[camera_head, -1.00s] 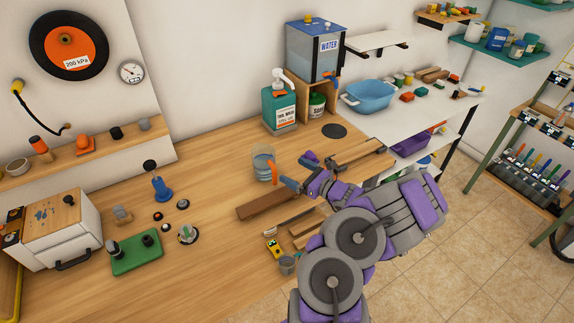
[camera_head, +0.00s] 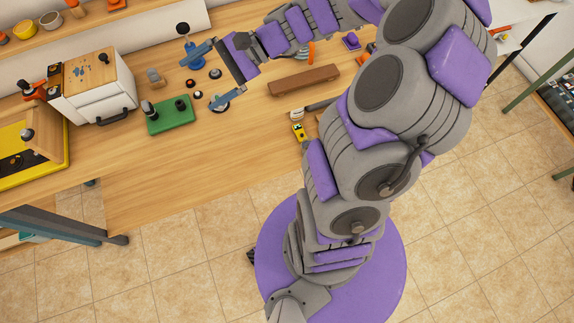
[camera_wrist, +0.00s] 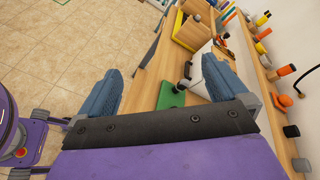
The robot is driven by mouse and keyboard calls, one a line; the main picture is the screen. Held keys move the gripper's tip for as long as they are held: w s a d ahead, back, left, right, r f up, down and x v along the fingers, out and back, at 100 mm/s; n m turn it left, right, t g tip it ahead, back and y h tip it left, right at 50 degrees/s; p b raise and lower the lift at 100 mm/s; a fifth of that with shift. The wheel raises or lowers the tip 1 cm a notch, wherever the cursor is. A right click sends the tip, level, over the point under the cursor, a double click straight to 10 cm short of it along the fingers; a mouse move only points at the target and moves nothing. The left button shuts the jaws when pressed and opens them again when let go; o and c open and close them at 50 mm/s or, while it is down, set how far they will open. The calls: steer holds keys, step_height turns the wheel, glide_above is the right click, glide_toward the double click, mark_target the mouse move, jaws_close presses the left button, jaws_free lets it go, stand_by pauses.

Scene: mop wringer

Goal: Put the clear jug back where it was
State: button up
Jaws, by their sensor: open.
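The clear jug is mostly hidden behind my forearm in the head view; its orange handle (camera_head: 311,52) shows just below the arm, over the wooden bench. My gripper (camera_head: 210,76) is open and empty, to the left of the jug, over the bench near the small dark knobs. The wrist view also shows my gripper (camera_wrist: 160,66) with its two blue fingers wide apart and nothing between them. The jug is not visible in the wrist view.
A green block (camera_head: 170,117) and a white box with a wooden lid (camera_head: 98,85) stand left of my gripper. A brown wooden bar (camera_head: 304,80) and a yellow toy-like item (camera_head: 298,132) lie to the right. The bench front (camera_head: 190,165) is clear.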

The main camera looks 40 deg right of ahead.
steer(key=s+a+n+g+h, duration=0.3)
steer(key=s+n, duration=0.1)
steer(key=s, duration=0.3)
steer(key=s+a+n+g+h, duration=0.2)
steer(key=s+a+n, duration=0.1)
steer(key=s, duration=0.4)
steer(key=s+d+f+n+h, duration=0.1)
steer(key=s+d+n+h, duration=0.4)
steer(key=s+d+h, duration=0.3)
steer(key=s, duration=0.4)
steer(key=shift+s+d+f+h, duration=0.15)
steer(key=shift+d+f+h, duration=0.1)
steer(key=shift+f+h, duration=0.1)
